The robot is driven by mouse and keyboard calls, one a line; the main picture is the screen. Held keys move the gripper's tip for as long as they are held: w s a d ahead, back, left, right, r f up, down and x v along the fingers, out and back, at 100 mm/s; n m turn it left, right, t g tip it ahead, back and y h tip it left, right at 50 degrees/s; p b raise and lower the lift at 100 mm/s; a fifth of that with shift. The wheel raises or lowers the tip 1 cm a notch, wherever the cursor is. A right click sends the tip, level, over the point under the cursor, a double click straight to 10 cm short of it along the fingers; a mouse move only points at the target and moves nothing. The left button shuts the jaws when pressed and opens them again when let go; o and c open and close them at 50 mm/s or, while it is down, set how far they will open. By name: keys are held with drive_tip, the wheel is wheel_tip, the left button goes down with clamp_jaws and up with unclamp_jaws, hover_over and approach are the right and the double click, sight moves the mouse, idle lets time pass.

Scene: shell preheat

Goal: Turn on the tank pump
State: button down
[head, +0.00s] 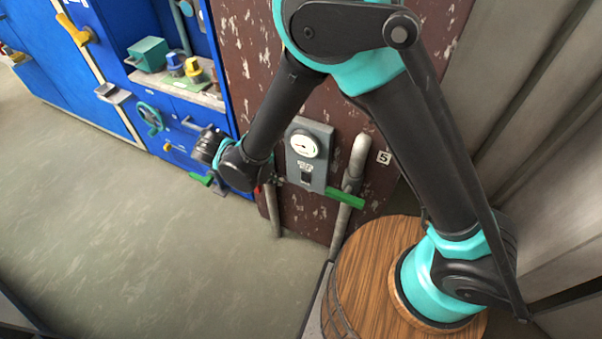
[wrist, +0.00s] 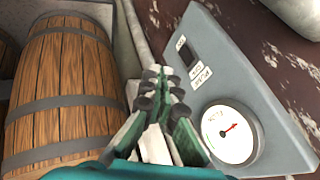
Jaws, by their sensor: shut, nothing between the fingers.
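A grey control panel (head: 308,150) with a round white gauge (head: 304,144) and a small black switch (head: 306,177) is on the rust-brown wall in the head view. In the wrist view the panel (wrist: 262,78) slants along the right, with the gauge (wrist: 229,131) low and the dark switch (wrist: 187,52) beside printed labels. I cannot tell the switch's position. My gripper (wrist: 162,82) is shut and empty, with its fingertips left of the panel's face in the wrist view.
A pipe (head: 350,190) with a green lever (head: 346,197) runs just right of the panel. A blue cabinet (head: 115,60) with valves and knobs stands at the left. The floor (head: 150,240) at the left is clear.

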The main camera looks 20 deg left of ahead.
sight(305, 177)
drive_tip(key=w+d+f, duration=0.1)
drive_tip(key=w+f, duration=0.1)
drive_tip(key=f, duration=0.1)
drive_tip(key=w+d+f, duration=0.1)
drive_tip(key=w+f, duration=0.1)
drive_tip(key=w, duration=0.1)
drive_tip(key=w+d+f, duration=0.2)
drive_tip(key=w+f, duration=0.1)
drive_tip(key=shift+d+f, duration=0.1)
drive_tip(key=shift+f, duration=0.2)
drive_tip(key=shift+w, duration=0.1)
